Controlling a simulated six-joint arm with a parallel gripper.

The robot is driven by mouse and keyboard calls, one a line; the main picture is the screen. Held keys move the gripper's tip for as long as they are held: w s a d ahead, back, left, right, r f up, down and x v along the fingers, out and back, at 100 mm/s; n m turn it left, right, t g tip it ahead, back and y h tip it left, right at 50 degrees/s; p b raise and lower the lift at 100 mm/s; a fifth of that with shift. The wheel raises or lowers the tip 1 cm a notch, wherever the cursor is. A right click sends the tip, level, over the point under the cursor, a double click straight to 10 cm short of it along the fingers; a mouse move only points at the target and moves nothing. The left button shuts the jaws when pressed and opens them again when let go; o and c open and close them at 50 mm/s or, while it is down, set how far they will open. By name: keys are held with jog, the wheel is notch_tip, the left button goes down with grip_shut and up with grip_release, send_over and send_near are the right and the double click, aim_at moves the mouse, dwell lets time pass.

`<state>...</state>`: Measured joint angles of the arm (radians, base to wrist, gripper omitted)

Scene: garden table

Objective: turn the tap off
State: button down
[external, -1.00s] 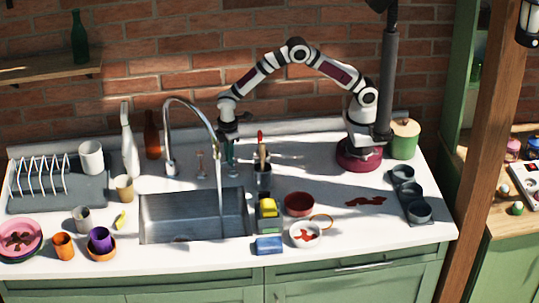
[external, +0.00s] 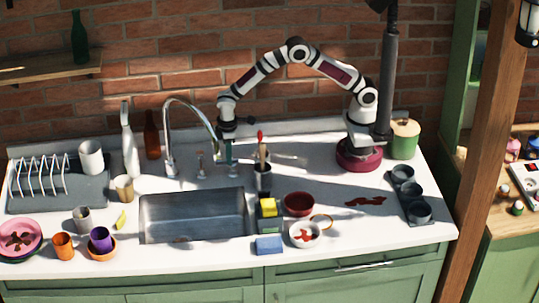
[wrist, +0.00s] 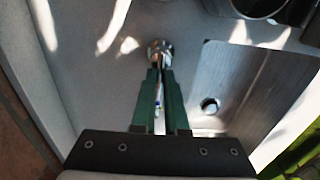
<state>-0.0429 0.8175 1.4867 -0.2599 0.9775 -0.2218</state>
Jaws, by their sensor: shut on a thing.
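The chrome tap (external: 168,135) arches from the counter over the sink (external: 190,215). No water shows falling from its spout now. A small upright fitting (external: 200,163) stands right of the tap's foot. My gripper (external: 229,160) points down behind the sink, right of the spout. In the wrist view my gripper's green fingers (wrist: 160,73) are close together on a small metal tap handle (wrist: 160,50). The fingers hide most of the handle. The sink (wrist: 215,125) with its round drain lies right of the fingers and looks empty.
A holder with utensils (external: 263,178) stands close right of my gripper. A white bottle (external: 130,150) and a brown bottle (external: 152,140) stand left of the tap. A yellow and green sponge (external: 268,208), a red bowl (external: 299,204) and a blue sponge (external: 269,245) are right of the sink.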

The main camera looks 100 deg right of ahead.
jog(key=c, duration=0.9)
grip_release()
jog(key=shift+c, duration=0.2)
notch_tip(320, 180, up, 16)
jog(key=s+r+m, duration=0.2)
jog(key=s+r, duration=0.3)
jog(key=s, duration=0.8)
jog(key=s+f+m+y, duration=0.1)
jog(key=s+f, duration=0.1)
jog(key=s, duration=0.8)
jog(key=s+a+f+m, duration=0.1)
jog(key=s+f+m, duration=0.1)
jog(key=s, duration=0.8)
jog(key=shift+s+a+f+m+y, duration=0.2)
jog(key=shift+s+f+m+y, duration=0.1)
jog(key=shift+s+y, duration=0.1)
